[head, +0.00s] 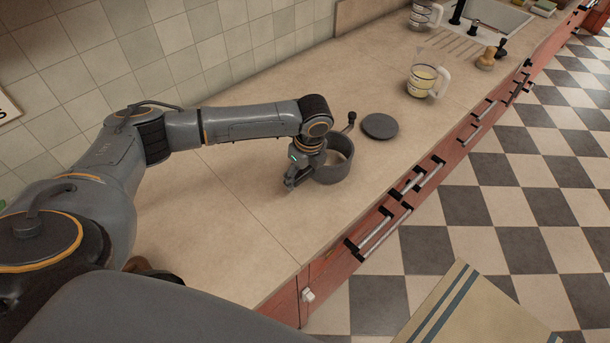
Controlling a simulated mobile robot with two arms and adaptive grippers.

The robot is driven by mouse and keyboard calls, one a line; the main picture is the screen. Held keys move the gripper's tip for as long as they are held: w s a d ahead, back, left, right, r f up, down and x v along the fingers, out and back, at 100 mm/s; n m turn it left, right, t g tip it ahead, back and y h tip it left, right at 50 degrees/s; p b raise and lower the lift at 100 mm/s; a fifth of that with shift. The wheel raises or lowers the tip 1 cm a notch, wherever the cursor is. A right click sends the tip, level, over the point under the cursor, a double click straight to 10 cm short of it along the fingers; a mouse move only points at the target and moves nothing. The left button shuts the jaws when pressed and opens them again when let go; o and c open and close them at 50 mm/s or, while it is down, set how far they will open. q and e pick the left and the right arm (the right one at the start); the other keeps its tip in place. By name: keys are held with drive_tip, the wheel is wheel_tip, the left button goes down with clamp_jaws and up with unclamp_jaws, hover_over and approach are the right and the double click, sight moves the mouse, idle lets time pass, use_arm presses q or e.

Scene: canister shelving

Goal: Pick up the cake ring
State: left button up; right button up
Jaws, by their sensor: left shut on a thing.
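The cake ring (338,172), a dark grey round band with a pale inside, is on the beige worktop near its front edge. My left gripper (291,181) is at the left side of the ring, low over the worktop, and is shut on it. The gripper and wrist hide part of the ring's left wall and rim. I cannot tell whether the ring touches the worktop or is slightly raised. My right gripper is not in view.
A flat dark disc (380,126) lies just behind and right of the ring, with a small dark-knobbed thing (350,121) beside it. A glass measuring jug (424,80) stands farther right. The sink (490,18) is at the far end. The worktop left of the ring is clear.

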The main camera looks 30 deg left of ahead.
use_arm(q)
drive_tip(key=s+a+r+b, duration=0.1)
drive_tip(key=s+r+b, duration=0.3)
drive_tip(key=s+r, duration=0.7)
drive_tip(key=s, duration=0.3)
drive_tip(key=shift+r, duration=0.4)
drive_tip(key=shift+w, duration=0.1)
idle(0.5)
